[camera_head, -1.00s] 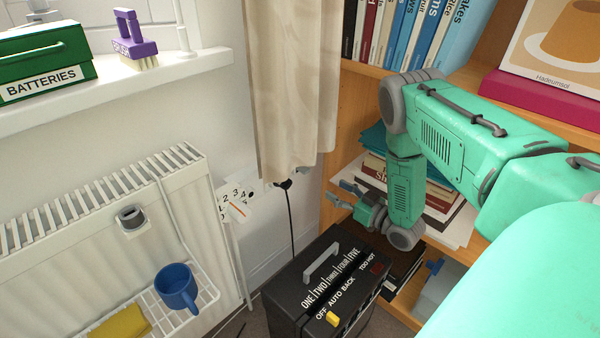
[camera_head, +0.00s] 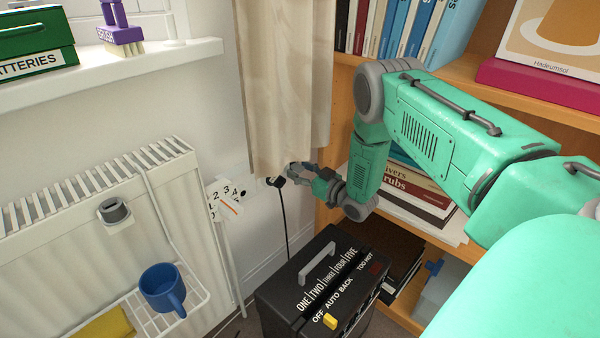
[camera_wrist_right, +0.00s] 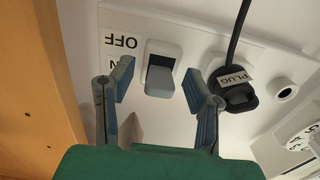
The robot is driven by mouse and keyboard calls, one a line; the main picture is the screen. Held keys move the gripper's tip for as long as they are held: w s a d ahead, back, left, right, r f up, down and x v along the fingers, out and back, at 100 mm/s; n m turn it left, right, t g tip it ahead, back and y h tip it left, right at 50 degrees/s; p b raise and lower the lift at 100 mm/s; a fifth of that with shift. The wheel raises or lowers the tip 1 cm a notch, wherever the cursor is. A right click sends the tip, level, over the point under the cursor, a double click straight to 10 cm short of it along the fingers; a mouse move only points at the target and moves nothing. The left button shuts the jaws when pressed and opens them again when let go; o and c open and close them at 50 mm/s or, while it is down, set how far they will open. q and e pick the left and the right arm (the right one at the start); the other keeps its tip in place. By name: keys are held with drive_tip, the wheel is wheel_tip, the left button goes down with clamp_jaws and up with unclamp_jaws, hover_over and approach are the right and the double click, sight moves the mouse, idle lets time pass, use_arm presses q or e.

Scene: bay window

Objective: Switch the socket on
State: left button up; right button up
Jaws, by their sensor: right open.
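The socket's white plate (camera_wrist_right: 200,45) fills the upper part of the wrist view, upside down, with an "OFF" label and a partly hidden label below it. Its grey rocker switch (camera_wrist_right: 160,80) lies between my right fingertips in that picture; I cannot tell whether they touch it. A black plug (camera_wrist_right: 236,92) with a "PLUG" tag sits in the plate beside the right-hand finger. My right gripper (camera_head: 290,172) is open and empty at the wall below the curtain; its fingers also show in the wrist view (camera_wrist_right: 158,78). In the head view the switch is hidden. My left gripper is out of view.
A beige curtain (camera_head: 285,90) hangs just above the gripper. A wooden bookshelf (camera_head: 325,165) stands close on the right. A black heater (camera_head: 320,285) is below, with a cord rising to the plug. A white radiator (camera_head: 90,220) is left.

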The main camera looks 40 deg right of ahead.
clamp_jaws()
wheel_tip(320, 180, up, 2)
drive_tip(key=g+p, duration=0.3)
drive_tip(key=p, duration=0.4)
drive_tip(key=shift+w+g+p, duration=0.1)
drive_tip(key=shift+g+p, duration=0.2)
drive_tip(key=shift+g, duration=0.1)
drive_tip(key=shift+f+g+p, duration=0.15)
drive_tip(key=shift+g+p, duration=0.35)
unclamp_jaws()
drive_tip(key=shift+f, duration=0.1)
drive_tip(key=v, duration=1.1)
drive_tip(key=shift+s, duration=0.4)
